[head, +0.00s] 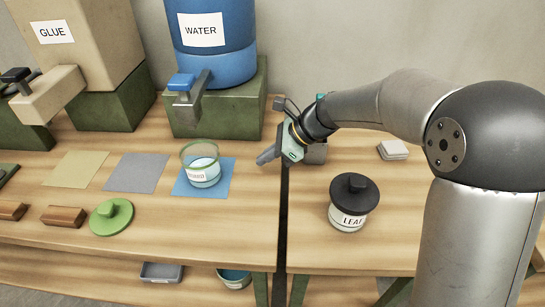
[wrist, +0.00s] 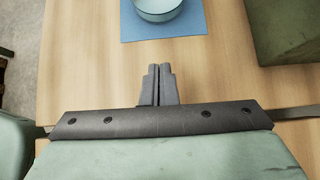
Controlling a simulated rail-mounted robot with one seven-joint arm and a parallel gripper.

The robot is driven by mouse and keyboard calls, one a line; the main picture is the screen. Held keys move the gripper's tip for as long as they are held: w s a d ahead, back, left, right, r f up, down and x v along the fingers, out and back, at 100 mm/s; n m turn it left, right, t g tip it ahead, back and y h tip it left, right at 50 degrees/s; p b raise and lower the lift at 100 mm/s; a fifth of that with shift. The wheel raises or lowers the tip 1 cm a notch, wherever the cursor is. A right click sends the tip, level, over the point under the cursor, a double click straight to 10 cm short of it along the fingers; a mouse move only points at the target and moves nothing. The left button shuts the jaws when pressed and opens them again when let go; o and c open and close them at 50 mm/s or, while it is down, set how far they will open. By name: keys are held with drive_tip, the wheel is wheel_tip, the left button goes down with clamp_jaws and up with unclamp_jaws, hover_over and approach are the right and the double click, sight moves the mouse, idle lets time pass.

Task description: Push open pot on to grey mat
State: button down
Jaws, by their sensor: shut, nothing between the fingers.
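The open pot (head: 201,166) is a small round vessel with a green rim, a white label and pale blue contents. It stands upright on the blue mat (head: 218,186). The grey mat (head: 137,173) lies bare just left of the blue mat. My gripper (head: 265,158) is shut and empty, to the right of the blue mat and apart from the pot. In the wrist view the closed fingers (wrist: 158,68) point at the blue mat (wrist: 130,30), with the lower part of the pot (wrist: 157,8) cut off at the top edge.
A blue water barrel (head: 214,60) with a tap stands on a green block behind the pot. A green lid (head: 111,217) lies in front of the grey mat. A beige mat (head: 77,169) lies further left. A pot labelled LEAF (head: 347,221) with a black lid stands on the right table.

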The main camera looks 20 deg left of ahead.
drive_tip(key=x, duration=0.7)
drive_tip(key=shift+s+a+f, duration=0.15)
drive_tip(key=shift+f, duration=0.05)
drive_tip(key=shift+s+a+r+p, duration=0.1)
drive_tip(key=shift+s+a+p, duration=0.1)
drive_tip(key=shift+a, duration=0.4)
drive_tip(key=shift+s+a+p, duration=0.1)
drive_tip(key=shift+a+p, duration=0.05)
drive_tip(key=shift+a, duration=0.45)
drive_tip(key=shift+s+a, duration=0.15)
drive_tip(key=shift+a, duration=0.5)
